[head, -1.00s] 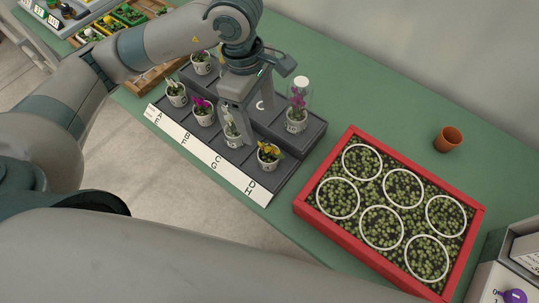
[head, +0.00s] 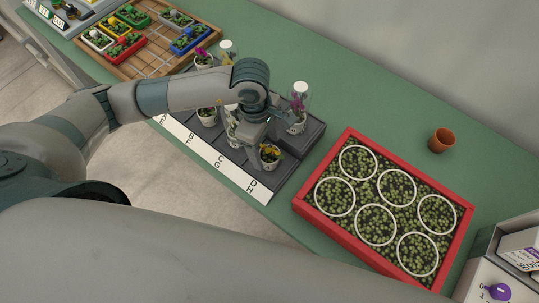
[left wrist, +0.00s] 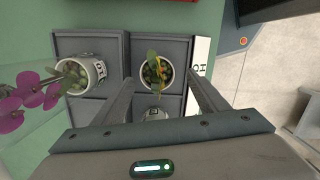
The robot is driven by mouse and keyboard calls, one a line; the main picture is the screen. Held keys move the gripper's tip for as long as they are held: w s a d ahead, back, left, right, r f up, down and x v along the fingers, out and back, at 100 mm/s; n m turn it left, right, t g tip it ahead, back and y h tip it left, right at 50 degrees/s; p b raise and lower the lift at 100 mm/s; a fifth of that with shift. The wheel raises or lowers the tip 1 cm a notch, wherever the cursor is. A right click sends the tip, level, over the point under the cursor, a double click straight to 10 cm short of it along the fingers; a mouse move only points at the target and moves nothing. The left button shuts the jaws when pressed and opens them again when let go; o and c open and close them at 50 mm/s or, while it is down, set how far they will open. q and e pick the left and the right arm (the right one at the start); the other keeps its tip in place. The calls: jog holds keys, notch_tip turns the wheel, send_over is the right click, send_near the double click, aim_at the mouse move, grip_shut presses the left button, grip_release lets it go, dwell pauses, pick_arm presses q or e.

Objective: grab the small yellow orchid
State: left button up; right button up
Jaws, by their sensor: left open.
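The small yellow orchid (head: 269,153) stands in a white pot at the right end of the front row of the dark stepped rack (head: 262,181). In the left wrist view the yellow orchid (left wrist: 154,74), with green and yellow leaves, is seen from above, ahead of the fingers and roughly between them. My left gripper (head: 258,141) is open and empty, close by the orchid's pot; it partly covers the pot in the head view. I cannot tell whether a finger touches the pot. The left wrist view shows both fingers of the gripper (left wrist: 164,88) apart. My right gripper is out of view.
A purple orchid (head: 299,103) under a clear cover stands just behind; it is at left in the wrist view (left wrist: 25,98). A red-framed tray (head: 322,219) lies to the right, with a terracotta pot (head: 441,140) beyond. Green table between is clear.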

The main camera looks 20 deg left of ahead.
aim_at(268, 150)
pick_arm(q)
jog(key=shift+d+f+p, duration=0.15)
jog(key=shift+f+p, duration=0.4)
jog(key=shift+p, duration=0.2)
jog(key=f, duration=0.1)
jog(key=f+p, duration=0.1)
jog(key=f, duration=0.1)
jog(key=shift+w+d+p, duration=0.1)
jog(key=shift+d+p, duration=0.15)
jog(key=shift+p, duration=0.1)
jog(key=shift+f, duration=0.45)
jog(key=c, duration=1.2)
